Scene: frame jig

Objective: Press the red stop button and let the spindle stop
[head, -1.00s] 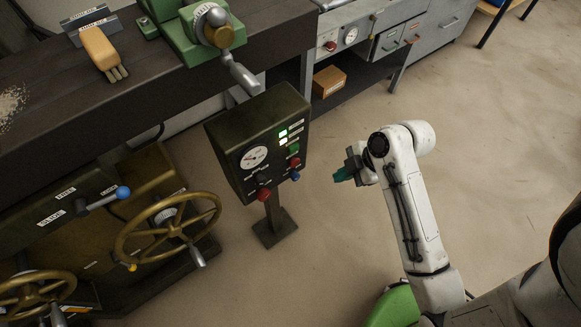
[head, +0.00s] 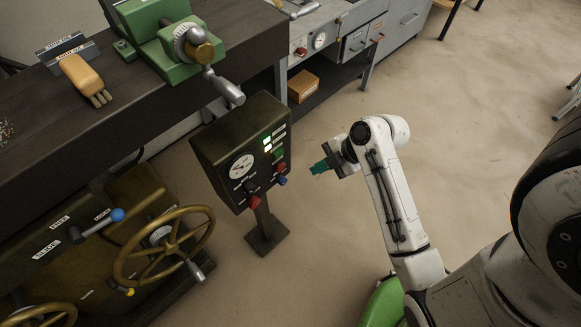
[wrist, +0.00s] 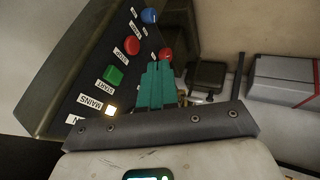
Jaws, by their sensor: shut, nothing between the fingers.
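The dark control box (head: 215,165) stands on a post, its sloped face carrying a gauge, lit lamps and controls. A red button (head: 281,167) sits just below the green start button (head: 278,152); in the wrist view this red button (wrist: 132,45) is beyond the green one (wrist: 113,74). A second red control (head: 254,202) is at the face's lower edge. The fingers also show in the wrist view (wrist: 158,72).
A blue knob (head: 283,180) sits just below the red button. A green machine with a handle (head: 225,90) overhangs behind the box. A brass handwheel (head: 165,245) is at its left. The floor right of the box is clear.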

